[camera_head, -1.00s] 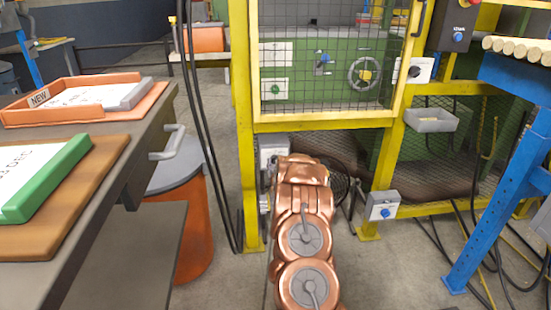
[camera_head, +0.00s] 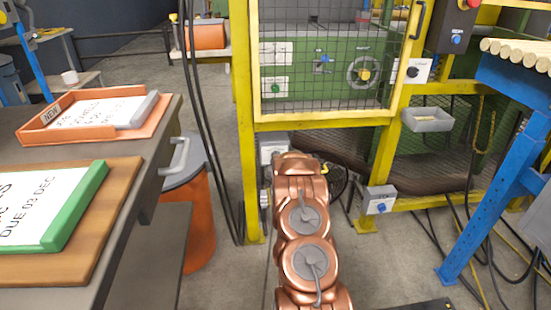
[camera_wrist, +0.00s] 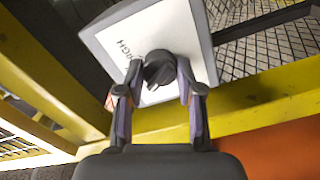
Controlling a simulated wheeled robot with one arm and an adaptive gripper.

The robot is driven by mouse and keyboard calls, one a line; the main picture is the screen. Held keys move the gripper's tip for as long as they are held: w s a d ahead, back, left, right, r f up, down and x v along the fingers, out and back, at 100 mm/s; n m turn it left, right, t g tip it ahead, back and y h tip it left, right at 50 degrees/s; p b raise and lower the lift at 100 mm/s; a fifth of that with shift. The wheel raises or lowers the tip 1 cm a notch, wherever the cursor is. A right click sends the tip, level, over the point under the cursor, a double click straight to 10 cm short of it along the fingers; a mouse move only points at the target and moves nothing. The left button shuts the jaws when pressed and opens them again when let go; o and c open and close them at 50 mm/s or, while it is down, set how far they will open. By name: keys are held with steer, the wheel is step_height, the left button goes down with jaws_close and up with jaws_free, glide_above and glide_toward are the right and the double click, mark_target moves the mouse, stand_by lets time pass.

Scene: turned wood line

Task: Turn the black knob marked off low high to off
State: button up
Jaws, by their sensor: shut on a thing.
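The black knob (camera_wrist: 158,66) sits on a white plate (camera_wrist: 180,28) in the wrist view. The word HIGH reads beside it; I cannot make out the other marks or where the knob points. My gripper (camera_wrist: 160,82) has one finger on each side of the knob and is shut on it. In the head view my copper-coloured arm reaches towards a grey box (camera_head: 272,148) low on the yellow frame and hides my gripper and the knob.
A yellow frame (camera_head: 243,130) with mesh stands ahead. Another black knob plate (camera_head: 420,70), a grey tray (camera_head: 428,119) and a blue-knob box (camera_head: 379,200) are on its right. A bench with an orange tray (camera_head: 75,135) is close on the left; a blue stand (camera_head: 495,180) is right.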

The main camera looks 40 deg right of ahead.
steer(key=shift+n, duration=1.3)
steer(key=shift+p, duration=0.3)
steer(key=o, duration=1.1)
steer(key=shift+o, duration=0.2)
steer(key=shift+s, duration=0.1)
steer(key=v, duration=1.1)
steer(key=shift+s+a, duration=0.25)
steer(key=shift+a, duration=0.05)
